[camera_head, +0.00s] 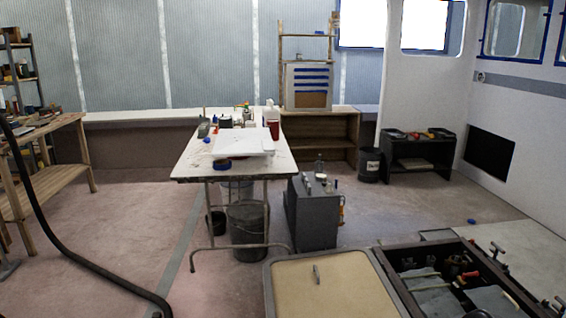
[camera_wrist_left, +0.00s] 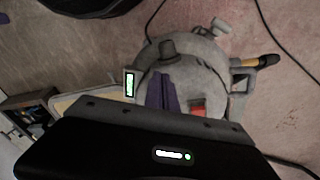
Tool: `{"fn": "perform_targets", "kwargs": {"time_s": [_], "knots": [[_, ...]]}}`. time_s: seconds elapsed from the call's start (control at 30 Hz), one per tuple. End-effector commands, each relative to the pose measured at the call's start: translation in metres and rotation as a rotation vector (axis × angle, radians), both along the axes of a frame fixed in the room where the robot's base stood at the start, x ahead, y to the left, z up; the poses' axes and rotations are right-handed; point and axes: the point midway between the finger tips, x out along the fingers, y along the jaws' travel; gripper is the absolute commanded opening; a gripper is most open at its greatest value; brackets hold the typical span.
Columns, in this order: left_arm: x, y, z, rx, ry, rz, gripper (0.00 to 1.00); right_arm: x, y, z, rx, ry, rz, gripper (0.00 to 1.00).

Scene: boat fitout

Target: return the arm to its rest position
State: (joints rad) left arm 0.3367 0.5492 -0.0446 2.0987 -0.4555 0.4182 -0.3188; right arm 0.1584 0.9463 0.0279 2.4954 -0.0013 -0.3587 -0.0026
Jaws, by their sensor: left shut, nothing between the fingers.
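My left gripper (camera_wrist_left: 165,88) shows in the left wrist view. Its dark fingers are together in front of the black housing, with nothing between them. It hangs over a rounded grey body with a lit green strip, which seems to be my own base. Neither gripper nor arm shows in the head view. My right gripper is in neither view.
A white-topped table (camera_head: 187,166) with clutter stands mid-room. A grey cabinet (camera_head: 313,220) stands beside it. A beige-topped hatch (camera_head: 330,290) and an open dark bin (camera_head: 405,290) lie close in front. A wooden bench (camera_head: 60,170) is at left.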

Motion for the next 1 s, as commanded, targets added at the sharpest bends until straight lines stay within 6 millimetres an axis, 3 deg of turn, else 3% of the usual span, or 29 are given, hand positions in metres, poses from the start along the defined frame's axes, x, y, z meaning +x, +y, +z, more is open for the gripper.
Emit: {"fn": "perform_targets", "kwargs": {"time_s": [0.27, 0.4, 0.5, 0.67, 1.0], "knots": [[-0.033, -0.099, -0.016, -0.154, 0.01, 0.124, 0.0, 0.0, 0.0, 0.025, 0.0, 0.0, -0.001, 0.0], [-0.074, -0.163, -0.02, -0.236, 0.044, 0.257, 0.0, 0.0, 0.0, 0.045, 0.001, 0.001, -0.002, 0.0], [-0.111, -0.197, -0.019, -0.264, 0.076, 0.371, 0.0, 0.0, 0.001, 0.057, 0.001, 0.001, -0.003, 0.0], [-0.142, -0.216, -0.019, -0.265, 0.094, 0.476, 0.0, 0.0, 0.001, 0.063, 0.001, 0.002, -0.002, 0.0], [-0.143, -0.217, -0.021, -0.264, 0.091, 0.488, 0.0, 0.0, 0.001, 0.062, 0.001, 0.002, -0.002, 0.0]]}}
